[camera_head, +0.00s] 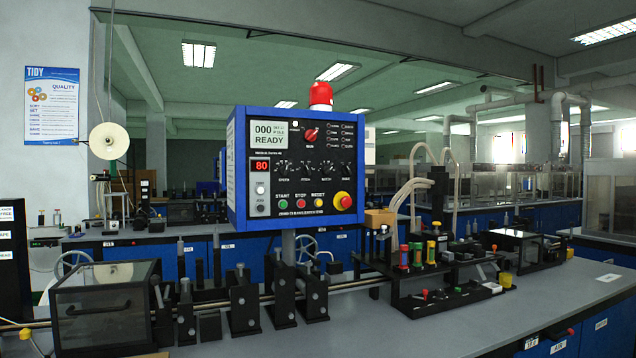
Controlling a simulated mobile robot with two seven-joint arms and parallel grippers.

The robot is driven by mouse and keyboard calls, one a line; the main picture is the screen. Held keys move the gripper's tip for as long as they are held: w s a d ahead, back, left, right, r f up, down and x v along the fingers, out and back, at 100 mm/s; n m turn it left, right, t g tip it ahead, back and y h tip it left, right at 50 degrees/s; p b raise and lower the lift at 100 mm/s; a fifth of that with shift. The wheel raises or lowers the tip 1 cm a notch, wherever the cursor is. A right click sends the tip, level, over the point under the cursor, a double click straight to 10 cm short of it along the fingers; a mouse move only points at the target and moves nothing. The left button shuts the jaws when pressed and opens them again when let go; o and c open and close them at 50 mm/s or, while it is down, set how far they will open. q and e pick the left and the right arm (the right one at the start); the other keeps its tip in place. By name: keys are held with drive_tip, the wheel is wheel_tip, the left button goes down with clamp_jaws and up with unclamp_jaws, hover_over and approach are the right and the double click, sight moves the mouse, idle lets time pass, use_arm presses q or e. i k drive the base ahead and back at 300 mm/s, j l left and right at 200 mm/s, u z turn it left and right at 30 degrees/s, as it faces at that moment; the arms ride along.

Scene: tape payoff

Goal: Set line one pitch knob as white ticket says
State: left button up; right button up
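A blue-framed control panel (292,165) stands on a post at the centre of the bench. A row of small black knobs with white scale marks crosses its middle. The knob second from the left, with a label that seems to read pitch, is the pitch knob (306,168); its pointer is too small to read. A small flat white piece (608,277) lies on the bench at the right; I cannot tell whether it is the white ticket. A pale sheet (370,146) shows behind the panel's right edge, its writing unreadable. Neither gripper is in view.
The grey bench (450,325) is clear at the front right. A black fixture (430,270) with coloured cylinders stands right of the panel. Black blocks on a rail and a dark clear-sided box (105,303) stand left. The panel has a red emergency button (343,201) and red beacon (321,96).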

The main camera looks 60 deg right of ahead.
sight(306, 170)
drive_tip(key=z, duration=1.75)
drive_tip(key=i+l, duration=0.1)
drive_tip(key=l, duration=0.1)
